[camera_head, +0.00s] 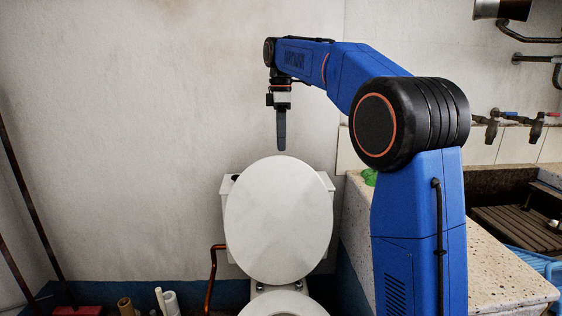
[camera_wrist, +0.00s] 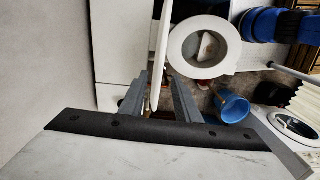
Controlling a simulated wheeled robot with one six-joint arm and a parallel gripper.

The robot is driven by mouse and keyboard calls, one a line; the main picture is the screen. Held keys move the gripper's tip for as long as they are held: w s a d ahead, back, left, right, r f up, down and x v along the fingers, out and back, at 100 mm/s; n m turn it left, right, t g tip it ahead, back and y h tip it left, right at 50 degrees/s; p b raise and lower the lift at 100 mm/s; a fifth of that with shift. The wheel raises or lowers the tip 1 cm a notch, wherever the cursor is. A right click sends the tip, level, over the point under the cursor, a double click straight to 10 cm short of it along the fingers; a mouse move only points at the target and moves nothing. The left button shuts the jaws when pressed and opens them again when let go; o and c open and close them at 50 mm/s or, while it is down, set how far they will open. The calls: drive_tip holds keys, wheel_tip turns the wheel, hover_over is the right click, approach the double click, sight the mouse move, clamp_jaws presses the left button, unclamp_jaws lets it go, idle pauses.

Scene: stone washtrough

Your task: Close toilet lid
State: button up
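The white toilet lid (camera_head: 279,220) stands raised and upright against the tank in the head view. In the wrist view the lid (camera_wrist: 160,50) shows edge-on as a thin white strip. The toilet seat and bowl (camera_wrist: 180,48) lie open to its right; their rim also shows at the bottom of the head view (camera_head: 282,303). My gripper (camera_head: 281,147) points down just above the lid's top edge. In the wrist view my gripper (camera_wrist: 158,84) is open, its two fingers apart with the lid's edge lined up between them. I cannot tell whether they touch it.
A speckled stone washtrough (camera_head: 490,275) stands right of the toilet, with taps (camera_head: 535,128) on the wall. A copper pipe (camera_head: 212,275) runs left of the toilet. A blue bucket (camera_wrist: 232,106) is on the floor. The wall behind the toilet is bare.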

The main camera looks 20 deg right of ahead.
sight(281, 160)
drive_tip(key=f, duration=0.7)
drive_tip(key=shift+s, duration=0.2)
clamp_jaws()
